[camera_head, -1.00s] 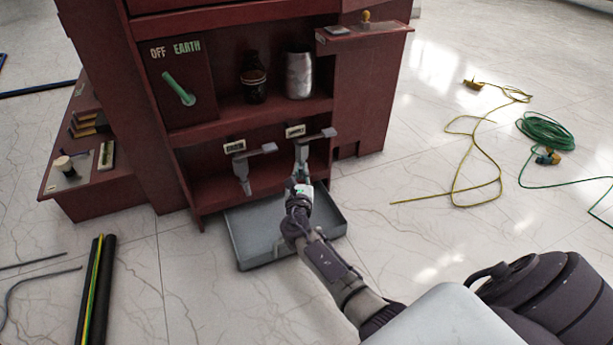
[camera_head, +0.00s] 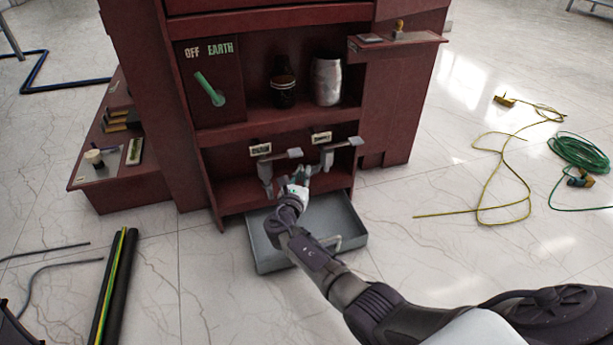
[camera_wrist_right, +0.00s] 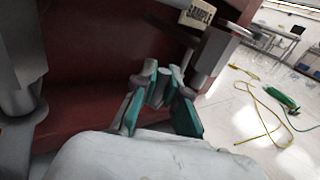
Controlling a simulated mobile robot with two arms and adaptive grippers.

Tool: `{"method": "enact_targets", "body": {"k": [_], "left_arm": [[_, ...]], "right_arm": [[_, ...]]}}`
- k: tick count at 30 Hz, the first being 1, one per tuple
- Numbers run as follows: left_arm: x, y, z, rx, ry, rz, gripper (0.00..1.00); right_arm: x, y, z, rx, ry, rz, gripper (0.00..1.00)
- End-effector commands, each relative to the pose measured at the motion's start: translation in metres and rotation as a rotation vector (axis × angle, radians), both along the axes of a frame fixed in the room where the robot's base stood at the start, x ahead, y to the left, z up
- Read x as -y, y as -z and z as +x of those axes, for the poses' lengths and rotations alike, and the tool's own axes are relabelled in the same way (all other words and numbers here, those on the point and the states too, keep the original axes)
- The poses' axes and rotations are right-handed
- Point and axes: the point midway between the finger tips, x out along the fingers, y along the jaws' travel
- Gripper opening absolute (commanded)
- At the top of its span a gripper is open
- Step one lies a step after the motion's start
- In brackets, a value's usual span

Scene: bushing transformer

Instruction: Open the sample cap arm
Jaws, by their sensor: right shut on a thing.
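The sample valve (camera_head: 327,158) is the right one of two grey valves on the red cabinet's lower front, under a small label; the label (camera_wrist_right: 198,14) reads SAMPLE in the right wrist view. My right gripper (camera_head: 302,174) is just left of and slightly below the sample spout. Its teal fingers (camera_wrist_right: 162,98) are shut on a small grey piece, the sample cap arm (camera_wrist_right: 174,74), mostly hidden between them. The sample spout (camera_wrist_right: 211,52) stands to the right of the fingers. My left gripper is out of view.
The other grey valve (camera_head: 266,168) hangs close on the left, large at the left of the wrist view. A grey tray (camera_head: 262,258) lies on the floor below. A bottle (camera_head: 283,85) and metal can (camera_head: 327,82) stand on the shelf above. Cables (camera_head: 478,205) lie right.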

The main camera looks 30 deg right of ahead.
Motion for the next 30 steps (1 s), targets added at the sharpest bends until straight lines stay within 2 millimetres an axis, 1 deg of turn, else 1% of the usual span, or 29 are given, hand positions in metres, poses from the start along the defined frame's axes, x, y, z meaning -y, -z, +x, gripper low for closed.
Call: {"method": "enact_targets", "body": {"k": [5,17,18,22,23,30], "left_arm": [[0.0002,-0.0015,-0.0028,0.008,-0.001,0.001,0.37],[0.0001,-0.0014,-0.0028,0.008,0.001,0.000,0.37],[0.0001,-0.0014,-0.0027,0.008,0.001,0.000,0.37],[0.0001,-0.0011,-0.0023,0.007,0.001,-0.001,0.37],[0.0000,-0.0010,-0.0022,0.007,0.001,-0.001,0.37],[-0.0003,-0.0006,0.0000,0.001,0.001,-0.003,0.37]], "right_arm": [[-0.0024,0.0000,0.0032,0.000,-0.003,0.000,0.00],[-0.0026,-0.0002,0.0036,0.001,-0.003,0.001,0.00],[-0.0026,-0.0002,0.0035,0.001,-0.003,0.001,0.15],[-0.0023,-0.0001,0.0033,0.001,-0.003,0.001,0.36],[-0.0022,-0.0001,0.0033,0.001,-0.002,0.001,0.38],[-0.0017,0.0001,0.0029,0.000,-0.001,0.000,0.38]]}}
